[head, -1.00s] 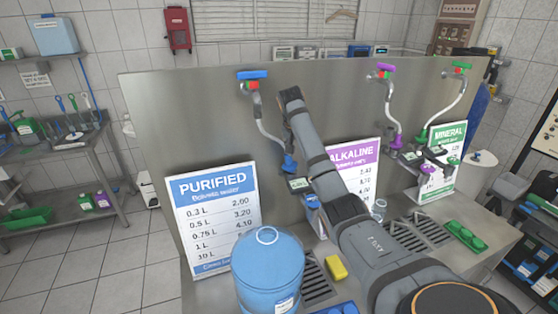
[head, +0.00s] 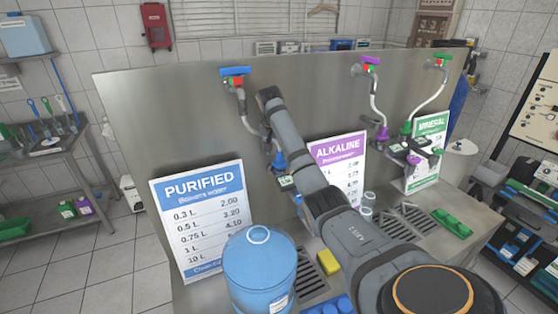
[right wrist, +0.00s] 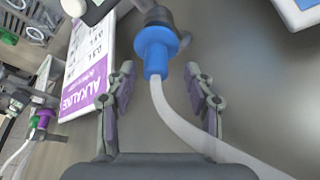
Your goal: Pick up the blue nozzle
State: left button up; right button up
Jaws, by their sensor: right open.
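The blue nozzle (head: 279,160) hangs at the end of a pale hose in front of the steel panel, under the blue tap handle (head: 236,71). In the right wrist view the blue nozzle (right wrist: 154,55) shows up close, joined to a dark fitting, with its hose curving down to the right. My right gripper (right wrist: 160,75) is open, its fingers on either side of the nozzle's lower end and hose, with visible gaps. The nozzle's upper part lies beyond the fingertips. In the head view my right arm hides most of this gripper. My left gripper is not in view.
A blue water jug (head: 260,268) stands in front of the PURIFIED sign (head: 197,215). The ALKALINE sign (head: 340,160) is just right of my arm. A yellow sponge (head: 327,262) and drain grates lie on the counter. Purple (head: 383,134) and green nozzles hang farther right.

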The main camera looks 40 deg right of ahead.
aim_at(280, 162)
jog(key=shift+d+f+p, duration=0.5)
jog(key=shift+d+f, duration=0.1)
jog(key=shift+f, duration=0.35)
jog(key=shift+w+d+f, duration=0.1)
jog(key=shift+w+f, duration=0.05)
jog(key=shift+f, duration=0.25)
jog(key=c, duration=0.4)
grip_shut()
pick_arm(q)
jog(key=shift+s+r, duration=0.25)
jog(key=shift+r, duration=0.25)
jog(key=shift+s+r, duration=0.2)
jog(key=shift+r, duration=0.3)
pick_arm(e)
jog(key=shift+r, duration=0.15)
